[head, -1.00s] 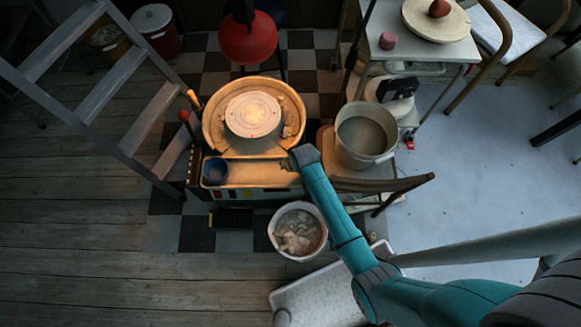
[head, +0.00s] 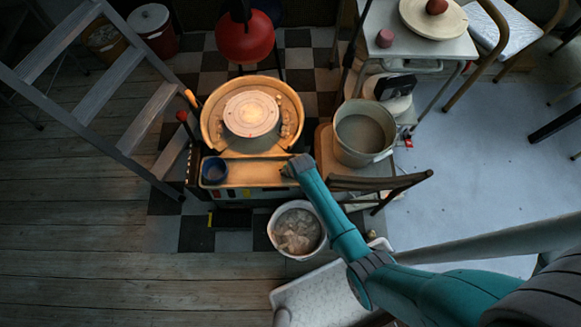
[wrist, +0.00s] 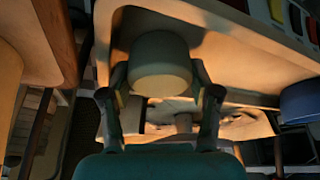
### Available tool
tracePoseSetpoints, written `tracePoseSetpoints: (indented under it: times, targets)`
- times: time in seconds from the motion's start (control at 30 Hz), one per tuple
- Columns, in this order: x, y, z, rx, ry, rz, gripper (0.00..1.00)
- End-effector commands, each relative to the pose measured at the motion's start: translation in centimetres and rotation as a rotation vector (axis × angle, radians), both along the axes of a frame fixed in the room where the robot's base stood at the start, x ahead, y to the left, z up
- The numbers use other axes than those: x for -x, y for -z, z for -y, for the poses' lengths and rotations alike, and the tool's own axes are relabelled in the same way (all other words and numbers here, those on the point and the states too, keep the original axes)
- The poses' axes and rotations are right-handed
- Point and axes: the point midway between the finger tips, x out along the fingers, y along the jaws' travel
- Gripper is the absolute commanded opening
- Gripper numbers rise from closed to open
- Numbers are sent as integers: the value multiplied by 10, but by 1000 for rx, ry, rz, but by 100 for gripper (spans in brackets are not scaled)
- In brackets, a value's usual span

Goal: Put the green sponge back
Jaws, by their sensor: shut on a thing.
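The green sponge (wrist: 160,62) is a rounded, dull green block in the wrist view. My gripper (wrist: 160,78) is shut on it, with one finger on each side. In the head view my gripper (head: 289,170) is at the right end of the pottery wheel's front ledge (head: 255,173). The sponge is too small and dark there to make out clearly. I cannot tell whether it touches the ledge.
A blue bowl (head: 214,171) stands at the ledge's left end. The wheel head (head: 251,114) sits in its basin behind. A grey bucket (head: 365,135) stands to the right. A white bucket of scraps (head: 298,230) is on the floor in front.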

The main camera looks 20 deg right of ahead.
Motion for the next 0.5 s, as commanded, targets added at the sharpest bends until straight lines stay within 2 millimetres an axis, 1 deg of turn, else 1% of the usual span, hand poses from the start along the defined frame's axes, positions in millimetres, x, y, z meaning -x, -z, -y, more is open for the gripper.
tracePoseSetpoints:
  times: [0.03,0.07,0.1,0.37,0.5]
  targets:
    - [0,1,0,0,0,-1,29]
    - [0,1,0,0,0,0,69]
    - [0,1,0,0,0,0,72]
    - [0,1,0,0,0,0,72]
    - [1,-4,0,0,0,2,72]
